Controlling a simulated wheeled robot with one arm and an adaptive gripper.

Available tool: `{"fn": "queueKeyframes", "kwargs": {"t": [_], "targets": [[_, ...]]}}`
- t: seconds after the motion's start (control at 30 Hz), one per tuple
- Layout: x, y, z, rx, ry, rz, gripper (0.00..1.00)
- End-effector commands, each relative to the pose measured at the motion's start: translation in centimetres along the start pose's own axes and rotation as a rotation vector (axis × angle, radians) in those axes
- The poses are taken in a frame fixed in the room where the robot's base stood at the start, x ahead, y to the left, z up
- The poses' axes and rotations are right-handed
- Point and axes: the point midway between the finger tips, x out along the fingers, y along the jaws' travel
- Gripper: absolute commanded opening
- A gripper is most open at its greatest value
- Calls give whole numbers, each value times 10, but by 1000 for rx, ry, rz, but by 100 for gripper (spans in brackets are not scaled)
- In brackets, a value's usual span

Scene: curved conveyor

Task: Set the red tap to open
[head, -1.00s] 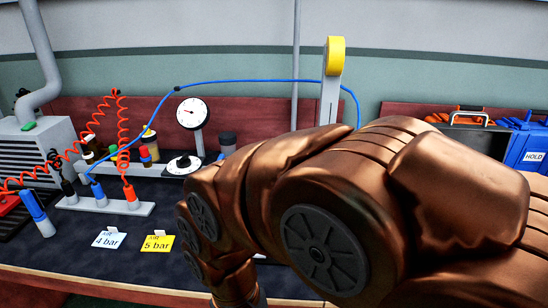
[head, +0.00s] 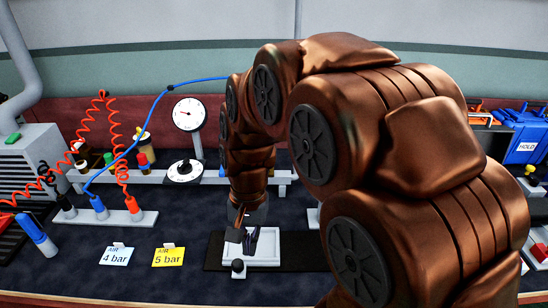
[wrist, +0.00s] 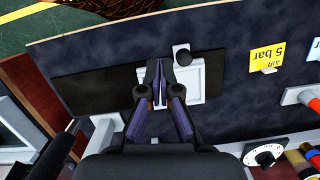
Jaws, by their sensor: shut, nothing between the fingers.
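I cannot tell for certain which part is the red tap. A red fitting (head: 132,205) with an orange coiled hose stands on a white manifold (head: 90,217) at left, and it also shows at the right edge of the wrist view (wrist: 309,97). A red-topped piece (head: 142,159) stands behind it. My gripper (head: 247,240) is down over a small white tray (head: 268,259) with a black knob (head: 238,266) at its corner. In the wrist view my gripper (wrist: 159,72) is shut and empty over the tray. Small reddish bits beside its fingers are mostly hidden.
A dial gauge (head: 188,114) and a round black-and-white dial (head: 184,171) stand at the back. A 4 bar card (head: 116,256) and a yellow 5 bar card (head: 168,257) lie on the bench. A blue HOLD box (head: 524,145) is at right. My arm hides the bench's centre right.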

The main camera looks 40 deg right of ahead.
Motion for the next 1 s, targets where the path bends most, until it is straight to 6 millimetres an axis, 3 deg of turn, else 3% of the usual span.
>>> {"fn": "queueKeyframes", "kwargs": {"t": [0.03, 0.43, 0.8, 1.0], "targets": [[-16, -4, -14, 77, -1, -14, 0], [-69, -17, -128, 692, -3, -138, 0], [-102, 8, -236, 1255, -34, -254, 0], [-108, 25, -275, 1467, -52, -301, 0]]}}
